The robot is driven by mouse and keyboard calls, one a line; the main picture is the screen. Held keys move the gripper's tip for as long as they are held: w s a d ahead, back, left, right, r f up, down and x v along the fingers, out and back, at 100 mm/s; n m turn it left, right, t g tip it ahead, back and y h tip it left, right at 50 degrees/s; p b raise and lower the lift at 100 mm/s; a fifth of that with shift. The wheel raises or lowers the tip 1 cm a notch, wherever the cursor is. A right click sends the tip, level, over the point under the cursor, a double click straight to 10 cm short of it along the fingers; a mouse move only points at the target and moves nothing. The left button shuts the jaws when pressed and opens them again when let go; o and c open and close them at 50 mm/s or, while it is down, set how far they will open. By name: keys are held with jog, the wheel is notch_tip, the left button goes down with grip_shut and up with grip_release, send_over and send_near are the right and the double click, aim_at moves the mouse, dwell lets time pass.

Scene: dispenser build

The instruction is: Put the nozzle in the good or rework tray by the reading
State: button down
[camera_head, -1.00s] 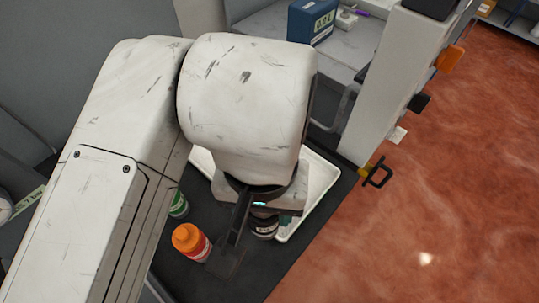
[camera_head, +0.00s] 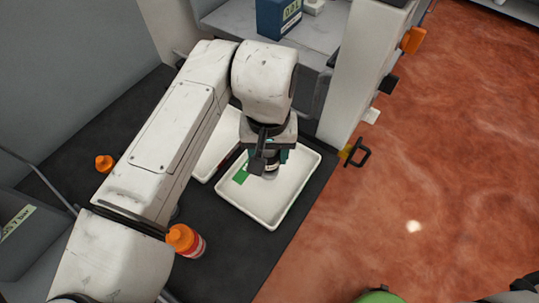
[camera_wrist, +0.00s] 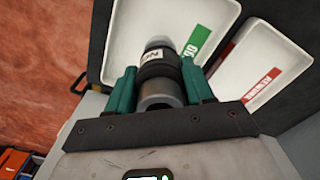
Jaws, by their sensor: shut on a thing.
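My gripper (camera_head: 268,160) is shut on the nozzle (camera_wrist: 160,66), a dark and grey cylinder with a white label. Its teal fingers (camera_wrist: 160,84) clasp it from both sides in the wrist view. In the head view the nozzle is partly hidden by my wrist and is over the green-labelled white tray (camera_head: 262,212). This tray also shows in the wrist view (camera_wrist: 130,25), its label partly hidden by the nozzle. The red-labelled white tray (camera_wrist: 236,88), labelled as rework, lies beside it; in the head view (camera_head: 213,150) my arm partly covers it.
An orange-capped bottle (camera_head: 186,240) stands on the dark bench near my arm. A smaller orange thing (camera_head: 104,163) lies farther left. A white post (camera_head: 362,70) rises behind the trays, with a black handle (camera_head: 357,152) near its foot. A blue box (camera_head: 278,17) stands on the shelf behind.

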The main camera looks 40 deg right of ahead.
jog(key=shift+w+d+f, duration=0.2)
jog(key=shift+d+f, duration=0.1)
jog(key=shift+f, duration=1.7)
jog(key=shift+f, duration=0.2)
jog(key=shift+c, duration=2.2)
grip_release()
notch_tip(320, 180, up, 12)
jog(key=shift+r, duration=0.2)
